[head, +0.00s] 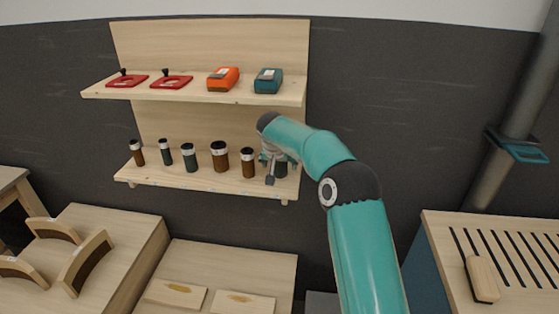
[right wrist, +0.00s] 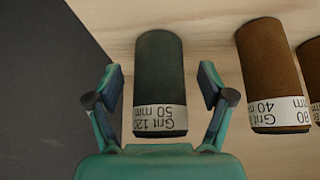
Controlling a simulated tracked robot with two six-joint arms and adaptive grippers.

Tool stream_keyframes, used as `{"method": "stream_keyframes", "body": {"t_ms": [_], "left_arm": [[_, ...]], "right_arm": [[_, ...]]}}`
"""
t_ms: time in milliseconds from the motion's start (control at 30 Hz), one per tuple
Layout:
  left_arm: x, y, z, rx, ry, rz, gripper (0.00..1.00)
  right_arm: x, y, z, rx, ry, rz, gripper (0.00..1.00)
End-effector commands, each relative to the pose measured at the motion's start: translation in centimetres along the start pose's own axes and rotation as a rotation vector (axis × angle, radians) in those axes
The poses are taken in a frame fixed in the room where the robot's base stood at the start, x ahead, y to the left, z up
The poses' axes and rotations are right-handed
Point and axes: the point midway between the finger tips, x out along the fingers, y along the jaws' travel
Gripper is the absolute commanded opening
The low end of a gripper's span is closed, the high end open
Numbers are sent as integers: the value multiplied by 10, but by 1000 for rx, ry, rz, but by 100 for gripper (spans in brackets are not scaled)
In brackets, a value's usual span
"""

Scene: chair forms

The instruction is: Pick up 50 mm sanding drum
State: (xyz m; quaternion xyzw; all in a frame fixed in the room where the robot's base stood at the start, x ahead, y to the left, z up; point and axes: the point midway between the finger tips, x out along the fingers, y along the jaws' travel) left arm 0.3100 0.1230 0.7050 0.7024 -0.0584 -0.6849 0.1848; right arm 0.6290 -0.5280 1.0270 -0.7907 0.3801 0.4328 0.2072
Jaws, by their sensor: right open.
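A dark green sanding drum (right wrist: 158,70) with a white band reading "Grit 120 50 mm" fills the middle of the right wrist view. In the head view the drum (head: 281,169) is at the right end of the lower shelf, partly hidden by my right gripper (head: 270,172). In the right wrist view my right gripper (right wrist: 160,78) is open, one finger on each side of the drum. A gap shows between the drum and each finger. My left gripper is not in view.
A brown drum (right wrist: 268,75) marked 40 mm stands beside the green one. Several other drums, such as a wide brown one (head: 219,157), line the lower shelf (head: 200,183). The upper shelf (head: 200,95) above holds red plates and two sanders, orange (head: 223,78) and teal (head: 268,80).

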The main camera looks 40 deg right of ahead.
Motion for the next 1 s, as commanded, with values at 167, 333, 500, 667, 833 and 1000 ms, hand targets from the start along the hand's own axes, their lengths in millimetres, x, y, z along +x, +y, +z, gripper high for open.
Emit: {"method": "stream_keyframes", "body": {"t_ms": [167, 333, 500, 667, 833, 1000], "left_arm": [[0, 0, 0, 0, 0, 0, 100], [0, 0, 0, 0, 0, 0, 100], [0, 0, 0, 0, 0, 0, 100], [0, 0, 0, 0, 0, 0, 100], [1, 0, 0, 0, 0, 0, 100], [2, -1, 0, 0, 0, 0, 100]], "right_arm": [[0, 0, 0, 0, 1, -1, 74], [0, -1, 0, 0, 1, -1, 46], [-1, -1, 0, 0, 1, -1, 17], [-1, -1, 0, 0, 2, -2, 9], [-2, -1, -1, 0, 2, -2, 9], [-8, -1, -5, 2, 4, -3, 9]]}}
